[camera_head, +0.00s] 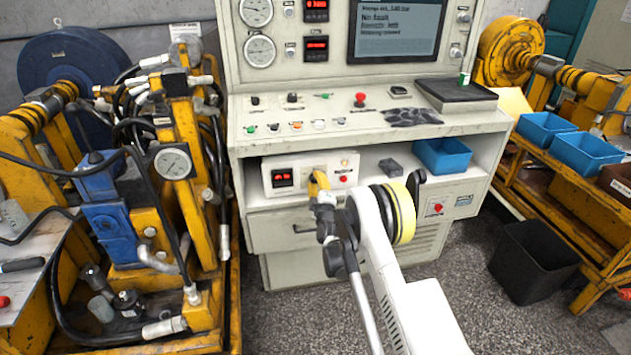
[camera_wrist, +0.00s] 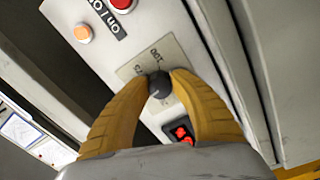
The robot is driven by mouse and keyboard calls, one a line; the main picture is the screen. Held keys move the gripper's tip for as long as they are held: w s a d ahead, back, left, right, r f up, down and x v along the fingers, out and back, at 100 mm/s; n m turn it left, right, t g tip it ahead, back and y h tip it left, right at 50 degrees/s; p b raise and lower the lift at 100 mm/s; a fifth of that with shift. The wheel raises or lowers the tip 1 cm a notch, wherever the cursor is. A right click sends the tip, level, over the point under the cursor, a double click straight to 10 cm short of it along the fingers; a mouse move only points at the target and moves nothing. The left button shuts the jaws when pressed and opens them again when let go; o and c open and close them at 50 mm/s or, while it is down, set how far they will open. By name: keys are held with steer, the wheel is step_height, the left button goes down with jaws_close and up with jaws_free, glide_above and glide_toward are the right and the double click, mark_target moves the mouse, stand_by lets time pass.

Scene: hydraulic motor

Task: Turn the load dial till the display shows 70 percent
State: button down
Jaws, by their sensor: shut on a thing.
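The load dial (camera_wrist: 159,85) is a dark round knob on a pale label plate, seen in the wrist view. My gripper (camera_wrist: 158,80) has its two yellow fingers closed on the dial from both sides. A small red-digit display (camera_wrist: 180,130) sits beside the dial, partly hidden by a finger; its digits are too small and tilted to read. In the head view, the display (camera_head: 283,178) is on the left of a white control box (camera_head: 310,192) on the console's shelf. My gripper (camera_head: 318,181) covers the dial there.
The box also has an orange button (camera_wrist: 83,33) and a red button (camera_wrist: 122,4) near an on/off label. A blue bin (camera_head: 443,156) and a grey block (camera_head: 390,167) sit on the same shelf to the right. The console's ledge (camera_head: 250,107) overhangs the shelf.

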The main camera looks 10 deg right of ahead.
steer(key=m, duration=0.5)
steer(key=shift+m, duration=0.4)
steer(key=m, duration=0.6)
steer(key=shift+a+h, duration=0.1)
steer(key=shift+h, duration=0.2)
steer(key=c, duration=1.1)
jaws_free()
steer(key=shift+f, duration=0.1)
steer(key=s, duration=0.7)
steer(key=shift+s+a, duration=0.2)
